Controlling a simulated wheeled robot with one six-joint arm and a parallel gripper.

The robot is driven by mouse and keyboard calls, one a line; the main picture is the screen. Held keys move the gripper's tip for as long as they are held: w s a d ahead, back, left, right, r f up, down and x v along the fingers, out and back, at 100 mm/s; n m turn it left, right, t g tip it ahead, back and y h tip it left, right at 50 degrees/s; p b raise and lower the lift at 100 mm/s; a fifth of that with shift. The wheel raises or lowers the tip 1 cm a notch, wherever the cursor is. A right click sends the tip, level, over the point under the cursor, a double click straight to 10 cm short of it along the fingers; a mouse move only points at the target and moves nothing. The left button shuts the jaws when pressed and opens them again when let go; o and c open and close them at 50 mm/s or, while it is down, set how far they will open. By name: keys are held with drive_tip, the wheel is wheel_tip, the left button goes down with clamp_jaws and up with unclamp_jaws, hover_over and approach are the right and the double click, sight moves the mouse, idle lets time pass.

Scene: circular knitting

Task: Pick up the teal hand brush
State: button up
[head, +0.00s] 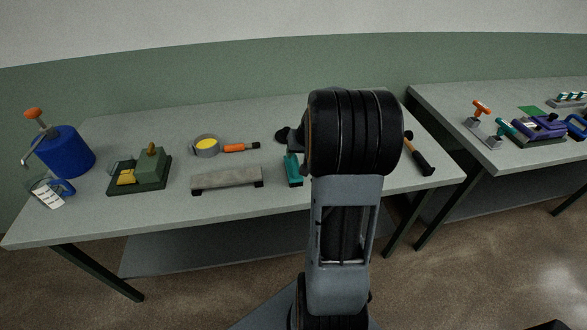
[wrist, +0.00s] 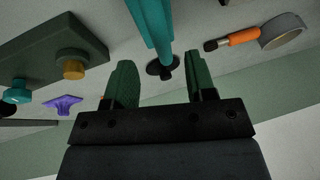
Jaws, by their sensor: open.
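The teal hand brush (head: 292,170) lies on the workbench near its front edge, just left of my arm in the head view, which may cover part of it. In the wrist view a long teal bar, which looks like the brush (wrist: 151,22), runs in from the top edge toward the gap between my fingers. My gripper (wrist: 160,64) is open, with its two green fingers apart and nothing held between them. The bar's end appears beyond the fingertips; contact cannot be told. My gripper is hidden behind my arm in the head view.
A grey block (head: 227,180) lies left of the brush. Behind are a dark round object (head: 282,134), an orange-handled brush (head: 240,147) and a grey ring (head: 205,146). A hammer (head: 419,158) lies right of my arm. A second table (head: 440,105) stands at right.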

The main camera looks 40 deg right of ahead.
sight(295, 158)
drive_tip(key=shift+p+x, duration=0.5)
drive_tip(key=shift+x, duration=2.45)
drive_tip(key=shift+a, duration=0.1)
drive_tip(key=shift+c, duration=0.2)
clamp_jaws()
